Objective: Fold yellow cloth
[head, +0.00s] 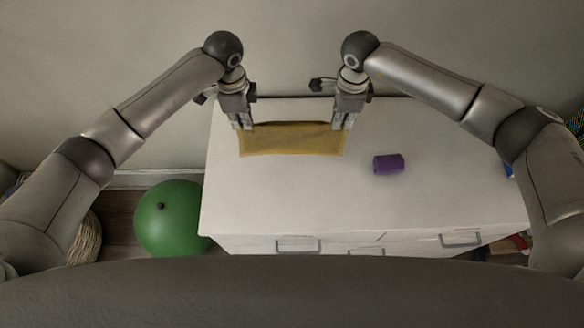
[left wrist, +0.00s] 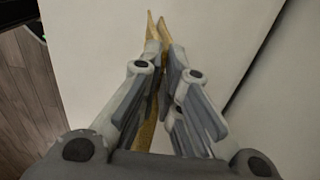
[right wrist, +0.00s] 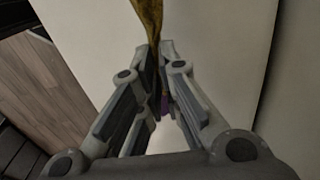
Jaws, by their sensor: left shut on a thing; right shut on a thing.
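The yellow cloth (head: 293,139) hangs as a wide strip between my two grippers, over the back part of the white cabinet top. My left gripper (head: 243,126) is shut on the cloth's left end. My right gripper (head: 340,126) is shut on its right end. In the left wrist view the cloth (left wrist: 150,27) shows as a thin edge between and beyond the fingers. In the right wrist view the cloth (right wrist: 149,18) runs up from the fingertips. I cannot tell whether the cloth's lower edge touches the surface.
A purple cylinder (head: 388,164) lies on the white cabinet top (head: 290,200), right of the cloth. The front and left of the top are clear. A wall (head: 290,50) stands behind. A green ball (head: 172,222) is on the floor at left, near a wicker basket (head: 86,240).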

